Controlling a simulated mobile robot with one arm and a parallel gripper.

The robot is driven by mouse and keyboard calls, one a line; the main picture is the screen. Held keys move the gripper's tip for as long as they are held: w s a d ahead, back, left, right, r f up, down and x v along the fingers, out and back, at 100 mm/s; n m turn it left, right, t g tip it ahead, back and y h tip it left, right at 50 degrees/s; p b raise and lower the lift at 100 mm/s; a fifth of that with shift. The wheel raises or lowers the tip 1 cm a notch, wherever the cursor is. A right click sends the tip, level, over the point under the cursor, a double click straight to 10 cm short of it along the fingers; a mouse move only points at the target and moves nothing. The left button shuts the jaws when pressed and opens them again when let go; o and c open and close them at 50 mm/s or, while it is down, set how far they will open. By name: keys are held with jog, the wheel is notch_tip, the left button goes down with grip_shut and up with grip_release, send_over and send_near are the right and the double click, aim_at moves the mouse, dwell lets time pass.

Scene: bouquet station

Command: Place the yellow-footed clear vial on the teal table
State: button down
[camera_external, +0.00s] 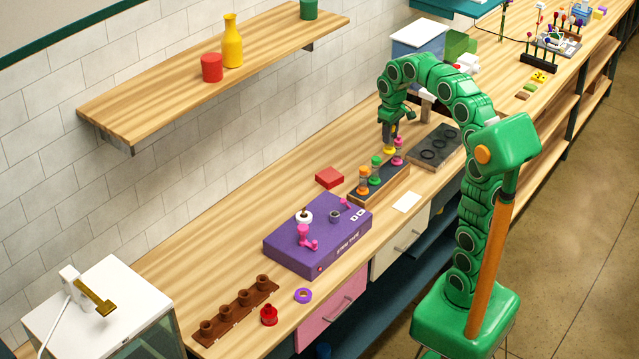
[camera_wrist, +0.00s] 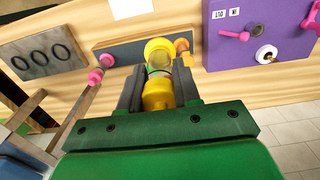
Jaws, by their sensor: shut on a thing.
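The yellow-footed clear vial (camera_wrist: 160,62) is upright between my fingers, with its wide yellow foot away from the wrist camera. My gripper (camera_wrist: 160,88) is shut on it. In the external view my gripper (camera_external: 391,136) points down, and the yellow foot (camera_external: 389,151) shows just under it, seemingly a little above the vial rack (camera_external: 384,190). Orange, green (camera_external: 376,162) and pink (camera_external: 398,145) vials stand in the rack. A teal surface (camera_external: 452,7) is at the top edge; I cannot tell whether it is the teal table.
A purple panel box (camera_external: 320,232) and red block (camera_external: 329,177) are left of the rack. A dark tray with round recesses (camera_external: 436,146) is to its right. A white card (camera_external: 406,202) lies in front. A wall shelf (camera_external: 215,75) with bottles is above the bench's left part.

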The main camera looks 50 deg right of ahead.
jog(key=w+a, duration=0.6)
jog(key=a, duration=0.5)
jog(key=w+a, duration=0.7)
jog(key=a, duration=0.4)
notch_tip(320, 180, down, 11)
jog(key=shift+w+a+f, duration=0.2)
jog(key=shift+w+f, duration=3.15)
jog(key=shift+w, duration=0.1)
jog(key=shift+w+a+f, duration=0.15)
jog(key=shift+w+f, duration=3.2)
jog(key=shift+w, duration=0.1)
jog(key=shift+f, duration=0.1)
jog(key=c, duration=0.8)
grip_release()
